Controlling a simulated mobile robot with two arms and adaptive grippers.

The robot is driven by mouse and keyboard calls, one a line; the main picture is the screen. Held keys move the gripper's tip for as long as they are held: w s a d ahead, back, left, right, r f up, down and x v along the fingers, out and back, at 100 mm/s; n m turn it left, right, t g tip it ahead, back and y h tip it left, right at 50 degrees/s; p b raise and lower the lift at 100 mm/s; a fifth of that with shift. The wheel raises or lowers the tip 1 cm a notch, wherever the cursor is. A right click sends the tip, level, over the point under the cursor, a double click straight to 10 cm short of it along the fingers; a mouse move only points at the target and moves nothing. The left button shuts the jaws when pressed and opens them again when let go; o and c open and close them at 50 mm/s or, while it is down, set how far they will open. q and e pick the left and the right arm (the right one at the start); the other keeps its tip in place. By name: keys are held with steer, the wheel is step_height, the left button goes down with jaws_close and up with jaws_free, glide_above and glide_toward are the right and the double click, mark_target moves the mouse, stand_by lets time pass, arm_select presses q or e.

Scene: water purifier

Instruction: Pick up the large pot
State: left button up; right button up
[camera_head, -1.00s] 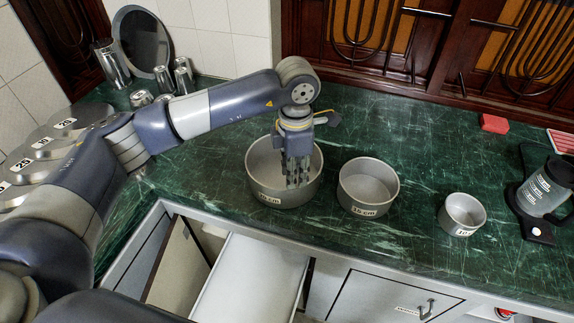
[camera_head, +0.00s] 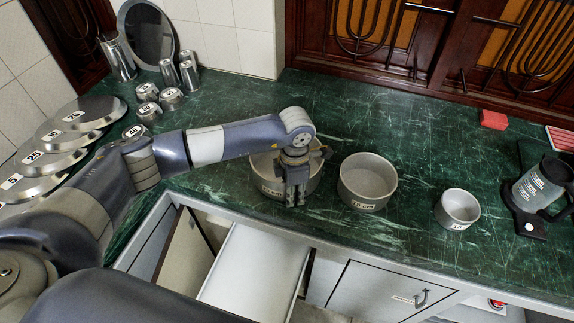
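The large pot (camera_head: 264,180) is a grey metal pot with a number label on its front, standing upright on the green marble counter. My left arm passes over it and hides much of its far rim and inside. My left gripper (camera_head: 295,198) points down at the pot's front right wall, with its fingers overlapping the rim in the picture. I cannot tell whether the fingers are closed on the wall or only around it. My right gripper is not in view.
A medium pot (camera_head: 367,183) and a small pot (camera_head: 457,210) stand to the right. Several lids (camera_head: 85,112) lie at the left. An open drawer (camera_head: 256,270) juts out below the counter's front edge. A dark appliance (camera_head: 540,190) stands far right.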

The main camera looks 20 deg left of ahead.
arm_select(q)
steer(key=shift+c, duration=0.3)
jaws_close()
